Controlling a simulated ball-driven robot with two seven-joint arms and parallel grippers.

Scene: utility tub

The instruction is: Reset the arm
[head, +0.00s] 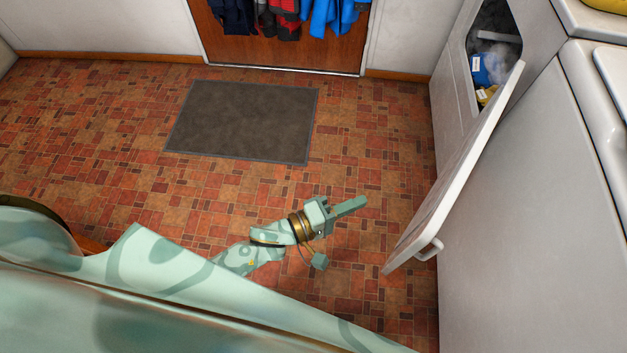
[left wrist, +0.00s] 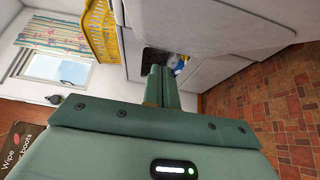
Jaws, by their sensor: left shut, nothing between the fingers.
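My left gripper (head: 352,206) is pale green and sits over the tiled floor in the middle of the head view. Its fingers are together and point right, towards the open white dryer door, with a gap of floor between. In the left wrist view the two green fingers (left wrist: 163,88) lie side by side with nothing between them. The left arm comes in from the lower left. My right gripper shows in neither view.
The white machine door (head: 455,175) hangs open on the right, its handle (head: 430,249) near its lower end. Clothes lie inside the opening (head: 484,68). A grey mat (head: 243,121) lies before a door with hanging coats (head: 288,18). A yellow basket (left wrist: 100,30) shows in the wrist view.

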